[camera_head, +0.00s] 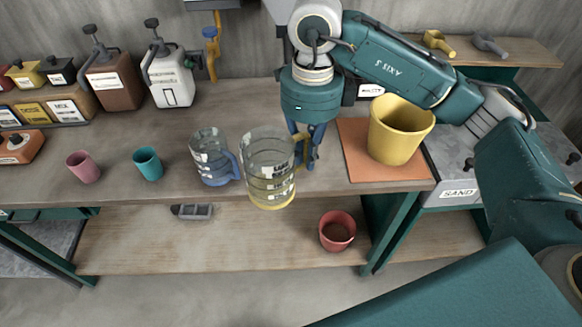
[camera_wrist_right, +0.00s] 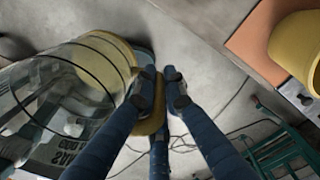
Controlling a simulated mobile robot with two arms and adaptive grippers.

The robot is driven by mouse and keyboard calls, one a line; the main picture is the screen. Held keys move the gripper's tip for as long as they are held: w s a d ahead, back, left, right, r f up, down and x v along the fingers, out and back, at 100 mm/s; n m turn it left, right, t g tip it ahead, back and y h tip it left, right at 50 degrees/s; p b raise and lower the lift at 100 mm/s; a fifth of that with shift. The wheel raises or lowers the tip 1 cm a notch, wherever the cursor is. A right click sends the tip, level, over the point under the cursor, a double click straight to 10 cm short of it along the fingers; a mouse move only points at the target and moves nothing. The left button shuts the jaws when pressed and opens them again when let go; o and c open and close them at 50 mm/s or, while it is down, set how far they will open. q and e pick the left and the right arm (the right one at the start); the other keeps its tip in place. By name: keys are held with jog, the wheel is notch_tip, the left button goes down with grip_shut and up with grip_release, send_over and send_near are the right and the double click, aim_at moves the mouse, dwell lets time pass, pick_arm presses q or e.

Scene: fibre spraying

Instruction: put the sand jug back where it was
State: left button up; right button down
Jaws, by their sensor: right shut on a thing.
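The sand jug (camera_head: 268,172) is a clear measuring jug with a yellow base and yellow handle. It looks empty. It is upright or nearly so, and its base overlaps the table's front edge in the head view; I cannot tell if it touches the table. My right gripper (camera_head: 306,148) is shut on its handle, from the jug's right side. In the right wrist view the jug (camera_wrist_right: 62,95) lies at the left, its yellow handle between my fingertips (camera_wrist_right: 160,92). My left gripper is not in view.
A similar jug with a blue handle (camera_head: 208,160) stands close left of it. Pink (camera_head: 83,166) and teal (camera_head: 147,163) cups stand further left. A yellow bucket (camera_head: 392,140) stands on an orange mat (camera_head: 357,168) at right. A red pot (camera_head: 337,230) sits on the lower shelf.

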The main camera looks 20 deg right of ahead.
jog(key=w+r+m+p, duration=0.1)
jog(key=w+r+m, duration=0.15)
jog(key=m, duration=0.95)
jog(key=w+r+m+p, duration=0.15)
jog(key=w+m, duration=0.25)
jog(key=m, duration=0.7)
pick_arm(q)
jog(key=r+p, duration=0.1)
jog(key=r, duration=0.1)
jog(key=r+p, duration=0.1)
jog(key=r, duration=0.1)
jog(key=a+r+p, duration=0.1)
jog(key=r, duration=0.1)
pick_arm(e)
notch_tip(320, 180, down, 20)
jog(key=shift+s+a+m+t, duration=0.2)
jog(key=shift+a+m+t, duration=0.1)
jog(key=shift+a+m, duration=0.1)
jog(key=shift+r, duration=0.1)
jog(key=c, duration=1.8)
grip_release()
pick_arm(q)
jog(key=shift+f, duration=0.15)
